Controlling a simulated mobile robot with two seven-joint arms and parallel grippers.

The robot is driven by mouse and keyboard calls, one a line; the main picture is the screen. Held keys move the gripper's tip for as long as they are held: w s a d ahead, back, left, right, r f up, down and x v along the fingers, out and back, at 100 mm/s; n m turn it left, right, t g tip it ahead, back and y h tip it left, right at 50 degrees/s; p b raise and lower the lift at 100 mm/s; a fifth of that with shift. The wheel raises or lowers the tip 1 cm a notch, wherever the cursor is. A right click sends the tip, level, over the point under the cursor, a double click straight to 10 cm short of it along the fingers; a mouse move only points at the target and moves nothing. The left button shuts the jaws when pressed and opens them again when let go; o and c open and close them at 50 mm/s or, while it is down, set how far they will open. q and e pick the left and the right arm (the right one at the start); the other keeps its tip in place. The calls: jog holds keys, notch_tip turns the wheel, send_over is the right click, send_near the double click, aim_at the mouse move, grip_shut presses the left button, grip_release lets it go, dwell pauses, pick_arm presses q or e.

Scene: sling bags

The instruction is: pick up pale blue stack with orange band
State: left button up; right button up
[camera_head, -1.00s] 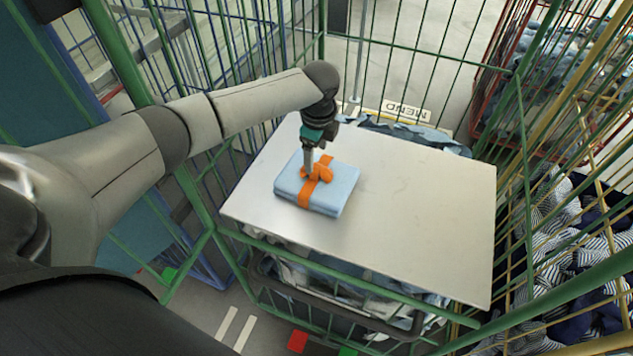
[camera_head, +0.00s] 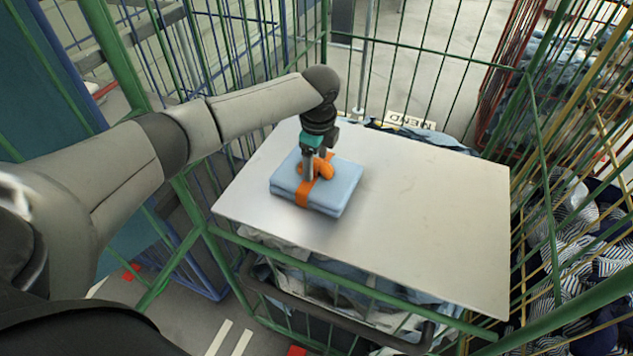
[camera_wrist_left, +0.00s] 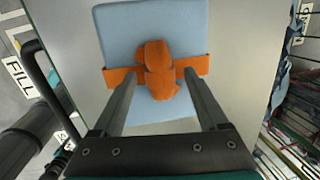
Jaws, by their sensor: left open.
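The pale blue stack (camera_head: 340,192) lies flat on a pale board (camera_head: 420,215), towards the board's left side. An orange band (camera_head: 303,194) with an orange knot on top (camera_head: 322,169) wraps around it. My left gripper (camera_head: 311,176) points down over the stack at the knot. In the left wrist view the stack (camera_wrist_left: 150,25) fills the upper middle. There my left gripper (camera_wrist_left: 157,78) is open, with one finger on each side of the orange knot (camera_wrist_left: 157,68). Whether the fingers touch the stack cannot be told. My right gripper is not in view.
The board lies on a green wire cage trolley (camera_head: 300,262) with cloth inside. A green wire wall (camera_head: 430,75) rises behind the board. Another cage with striped cloth (camera_head: 590,250) stands at right. The board's right half is clear.

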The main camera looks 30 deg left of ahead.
pick_arm(q)
grip_shut()
dwell(0.6)
dwell(0.8)
